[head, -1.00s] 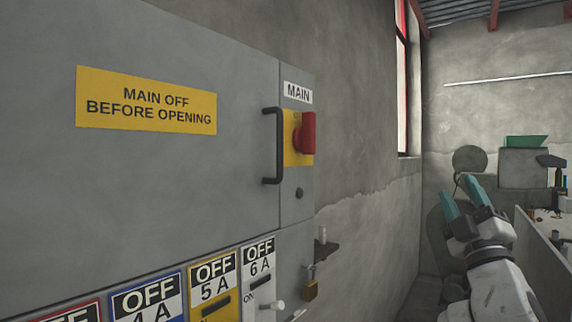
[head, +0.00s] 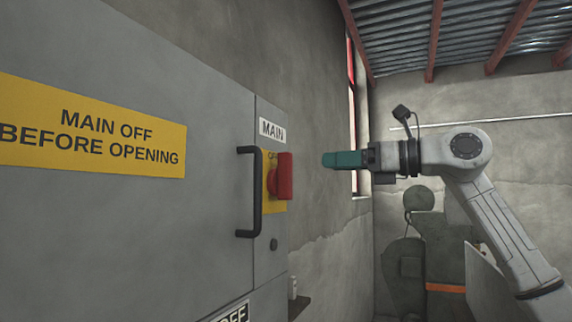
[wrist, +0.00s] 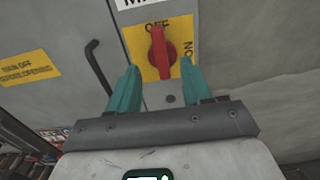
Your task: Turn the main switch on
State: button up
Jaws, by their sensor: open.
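The main switch (head: 284,177) is a red rotary handle on a yellow plate, below a MAIN label (head: 272,130) on the grey cabinet. In the wrist view the red handle (wrist: 160,52) lies between and beyond my teal fingertips, its long axis close to the OFF mark above it, with an ON mark at the plate's right. My gripper (head: 328,160) points left at the switch from the right, with a gap between them. In the wrist view my gripper (wrist: 163,82) is open with nothing between its fingers.
A black door handle (head: 250,192) stands out just left of the switch. A small dark round lock (head: 274,244) is below it. A shelf (head: 298,306) juts out low behind the cabinet. The space right of the cabinet face is clear up to my gripper.

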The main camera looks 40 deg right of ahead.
aim_at(292, 164)
jog(key=p+x, duration=0.2)
jog(key=x, duration=0.8)
jog(key=shift+p, duration=0.3)
grip_shut()
